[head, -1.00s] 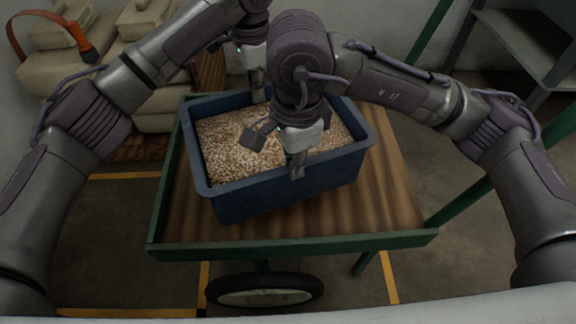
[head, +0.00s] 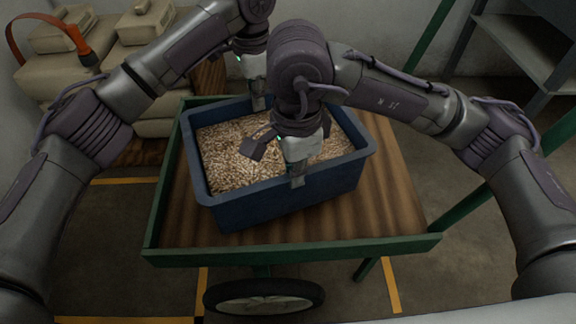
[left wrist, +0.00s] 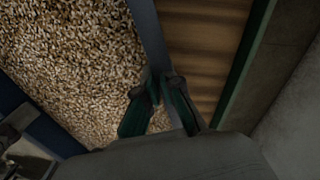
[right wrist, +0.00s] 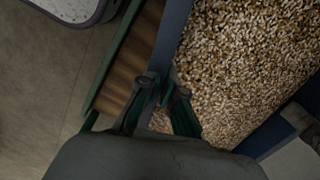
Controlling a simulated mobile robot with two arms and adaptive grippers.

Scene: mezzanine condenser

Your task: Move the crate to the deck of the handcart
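The crate (head: 285,210) is a blue open box filled with tan pellets (head: 225,145). It is over the deck (head: 390,215) of the handcart (head: 300,250), slightly turned to the deck's edges. I cannot clearly tell whether its base touches the boards. My left gripper (head: 258,101) is at the crate's far wall, and my right gripper (head: 297,178) is at its near wall. In the left wrist view, the fingers (left wrist: 160,77) straddle the rim and grip it. The right wrist view shows the fingers (right wrist: 163,83) likewise closed on the wall. My right arm hides part of the pellets.
The handcart has a green frame and a wheel (head: 264,296) at the front. Beige sacks or cases (head: 75,70) are stacked at the back left. A grey metal shelf (head: 520,50) stands at the back right. Bare deck shows right of the crate.

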